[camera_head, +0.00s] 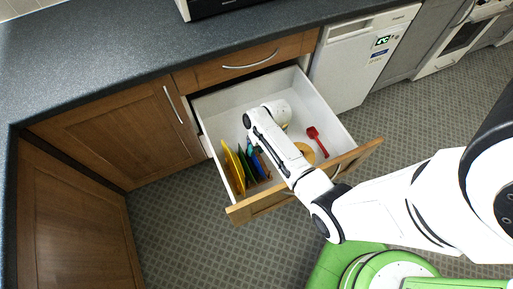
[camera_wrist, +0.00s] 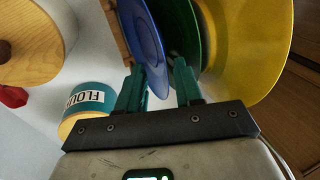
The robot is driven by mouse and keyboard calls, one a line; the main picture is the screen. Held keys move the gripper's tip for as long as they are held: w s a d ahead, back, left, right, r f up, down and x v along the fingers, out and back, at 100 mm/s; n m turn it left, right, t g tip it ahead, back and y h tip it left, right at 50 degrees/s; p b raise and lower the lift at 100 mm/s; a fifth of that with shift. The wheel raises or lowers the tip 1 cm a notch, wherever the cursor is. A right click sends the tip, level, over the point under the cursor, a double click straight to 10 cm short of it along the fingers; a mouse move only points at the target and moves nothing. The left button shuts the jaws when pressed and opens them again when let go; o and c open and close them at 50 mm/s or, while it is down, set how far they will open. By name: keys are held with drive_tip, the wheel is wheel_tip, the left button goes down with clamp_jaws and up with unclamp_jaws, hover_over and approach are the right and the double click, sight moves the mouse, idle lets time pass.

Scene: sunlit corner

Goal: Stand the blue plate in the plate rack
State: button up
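The blue plate (camera_wrist: 143,40) stands on edge, its near edge reaching between the two teal fingers of my gripper (camera_wrist: 159,78). The fingers are apart with the plate's edge between them; I cannot tell whether both touch it. In the head view my gripper is inside the open drawer, mostly hidden by my arm. A wooden piece (camera_wrist: 115,28), apparently part of the plate rack, shows beside the blue plate. A green plate (camera_wrist: 187,28) and a yellow plate (camera_wrist: 250,45) stand on edge to its right. How the blue plate sits in the rack is hidden.
The white drawer (camera_head: 211,109) has a wooden front (camera_head: 262,204). A flour canister (camera_wrist: 92,96) and a round wooden-faced item (camera_wrist: 35,55) lie left of my gripper. A red utensil (camera_head: 317,141) is at the drawer's right. The counter (camera_head: 100,60) is above.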

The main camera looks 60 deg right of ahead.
drive_tip(key=v, duration=1.1)
drive_tip(key=shift+p, duration=0.35)
drive_tip(key=shift+w+f, duration=0.1)
